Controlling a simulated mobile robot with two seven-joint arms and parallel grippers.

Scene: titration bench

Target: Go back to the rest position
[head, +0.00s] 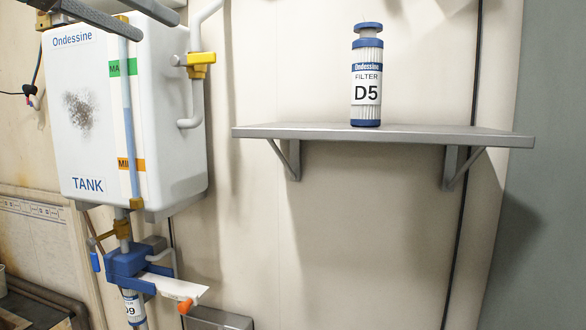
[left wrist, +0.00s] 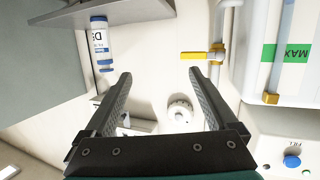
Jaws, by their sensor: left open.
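My left gripper (head: 158,24) is at the top left of the head view, in front of the top of the white tank (head: 95,110). Its two dark fingers are apart in the left wrist view (left wrist: 160,75), with nothing held between them. The filter D5 (head: 367,80) stands upright on the grey wall shelf (head: 330,131), apart from the gripper. It shows upside down in the left wrist view (left wrist: 101,45). My right gripper is in neither view.
A yellow valve handle (head: 200,58) sits on the pipe right of the tank. Below the tank, a blue housing (head: 126,262) holds filter D9 (head: 133,306), with an orange-tipped white lever (head: 172,288). The space under the shelf is clear.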

